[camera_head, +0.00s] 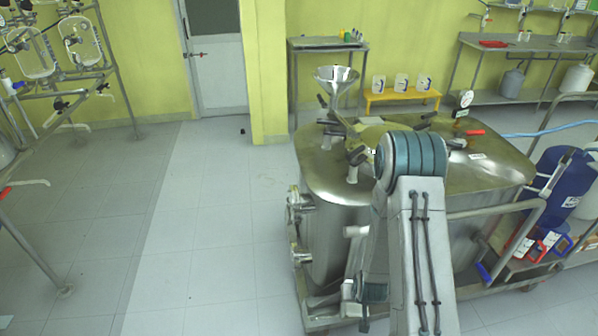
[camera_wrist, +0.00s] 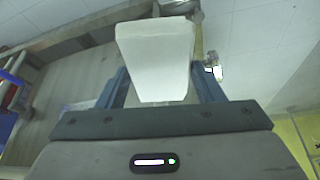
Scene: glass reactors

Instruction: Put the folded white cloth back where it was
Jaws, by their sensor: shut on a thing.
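The folded white cloth (camera_wrist: 157,58) is held between the two fingers of my gripper (camera_wrist: 160,88) in the wrist view. It looks like a pale block with a flat face toward the camera. The fingers are shut on its sides. In the head view my arm hides the gripper and the cloth. What lies directly below the cloth cannot be told.
A large steel vessel (camera_head: 332,185) stands on a wheeled frame by my arm, with a funnel (camera_head: 336,76) and fittings on top. A blue drum (camera_head: 556,180) is at its right. A steel table (camera_head: 505,42) stands at the back right.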

